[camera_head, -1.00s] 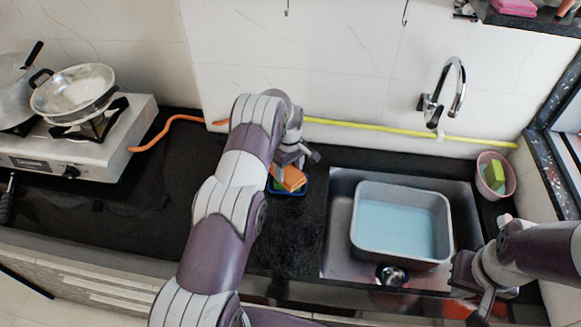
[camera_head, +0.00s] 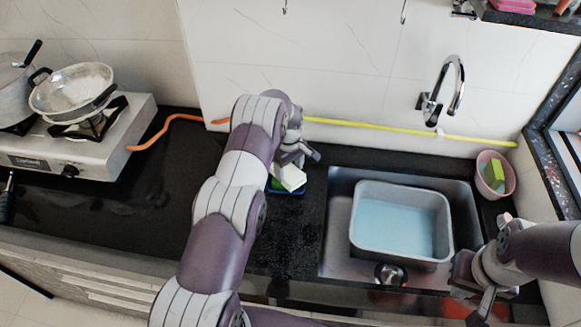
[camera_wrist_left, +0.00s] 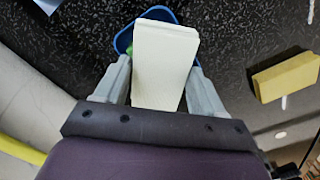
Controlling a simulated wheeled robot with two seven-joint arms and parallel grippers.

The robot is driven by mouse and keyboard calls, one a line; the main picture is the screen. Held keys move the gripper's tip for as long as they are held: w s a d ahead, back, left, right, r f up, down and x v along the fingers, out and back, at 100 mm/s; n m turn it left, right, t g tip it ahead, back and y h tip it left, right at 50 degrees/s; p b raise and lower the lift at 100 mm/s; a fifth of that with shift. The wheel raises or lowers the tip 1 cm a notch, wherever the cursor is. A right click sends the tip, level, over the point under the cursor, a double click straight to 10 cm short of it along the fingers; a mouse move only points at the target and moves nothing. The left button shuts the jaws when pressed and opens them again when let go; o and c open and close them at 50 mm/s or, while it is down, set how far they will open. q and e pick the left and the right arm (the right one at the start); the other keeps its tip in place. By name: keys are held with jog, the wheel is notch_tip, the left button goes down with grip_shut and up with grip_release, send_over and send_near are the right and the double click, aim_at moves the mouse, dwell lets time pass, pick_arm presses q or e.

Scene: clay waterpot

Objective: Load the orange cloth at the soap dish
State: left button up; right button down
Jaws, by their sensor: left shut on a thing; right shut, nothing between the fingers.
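My left gripper (camera_head: 300,160) is shut on a cream, flat-sided block (camera_head: 290,177). The block also shows between the fingers in the left wrist view (camera_wrist_left: 165,65). A blue dish (camera_head: 287,192), seemingly the soap dish, lies directly below it on the dark counter. Its blue rim shows around the block in the left wrist view (camera_wrist_left: 121,42), with a bit of green inside. Whether the block touches the dish is unclear. I see no orange cloth now. My right gripper (camera_head: 474,285) is shut and empty at the sink's front right.
A grey basin of bluish water (camera_head: 400,225) sits in the sink (camera_head: 340,195). A pink bowl with a sponge (camera_head: 495,175) stands at the right. A yellow block (camera_wrist_left: 285,77) lies near the dish in the wrist view. A stove (camera_head: 110,140) stands at the left.

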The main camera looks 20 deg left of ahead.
aim_at(288, 171)
pick_arm(q)
jog(key=r+p, duration=0.1)
jog(key=r, duration=0.2)
jog(key=r+p, duration=0.2)
jog(key=r, duration=0.1)
jog(key=shift+s+a, duration=0.1)
jog(key=shift+s, duration=0.1)
jog(key=shift+r+p, duration=0.3)
jog(key=shift+r, duration=0.2)
jog(key=shift+d, duration=0.2)
jog(key=shift+w+a, duration=0.1)
jog(key=shift+w, duration=0.1)
jog(key=shift+w+a+f, duration=0.1)
jog(key=shift+f, duration=0.05)
